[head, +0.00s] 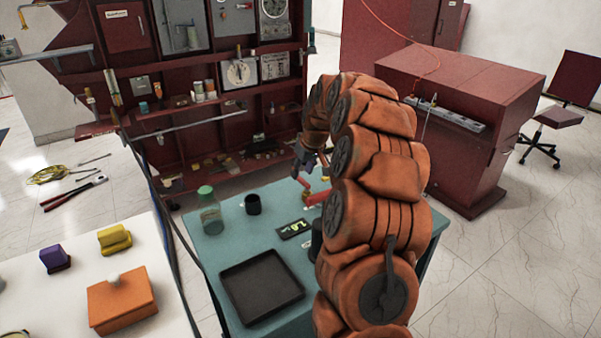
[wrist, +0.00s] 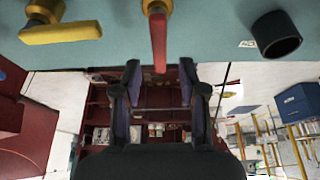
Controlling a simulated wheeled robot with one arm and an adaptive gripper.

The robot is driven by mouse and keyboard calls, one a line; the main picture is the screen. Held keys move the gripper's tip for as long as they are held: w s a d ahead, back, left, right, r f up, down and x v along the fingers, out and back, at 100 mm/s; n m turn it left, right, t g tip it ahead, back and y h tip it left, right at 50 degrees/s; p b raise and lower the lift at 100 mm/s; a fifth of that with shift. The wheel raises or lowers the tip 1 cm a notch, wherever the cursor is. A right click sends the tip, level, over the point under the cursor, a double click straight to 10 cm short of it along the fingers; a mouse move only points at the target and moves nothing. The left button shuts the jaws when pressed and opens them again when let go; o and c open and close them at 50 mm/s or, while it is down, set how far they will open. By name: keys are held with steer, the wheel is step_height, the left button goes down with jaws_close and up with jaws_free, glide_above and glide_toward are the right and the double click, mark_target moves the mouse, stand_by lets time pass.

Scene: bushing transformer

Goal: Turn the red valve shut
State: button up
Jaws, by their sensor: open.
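The red valve (head: 317,198) is on the teal table, partly hidden behind my orange arm in the head view. In the wrist view its red lever (wrist: 158,38) hangs from the top middle, its end lined up with the gap between my fingertips. I cannot tell whether it lies between them in depth, and I see no contact. My gripper (wrist: 159,72) is open, with a dark finger on each side. In the head view my gripper (head: 306,155) is small and partly covered by the arm, just above the red valve.
A yellow valve handle (wrist: 62,32) is to the left of the red lever in the wrist view. A black cup (head: 252,204), a green-lidded jar (head: 210,214), a label plate (head: 294,229) and a black tray (head: 262,289) occupy the teal table (head: 228,250). A red shelf unit (head: 180,125) stands behind.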

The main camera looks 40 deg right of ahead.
steer(key=shift+x, duration=1.25)
steer(key=shift+c, duration=0.2)
jaws_close()
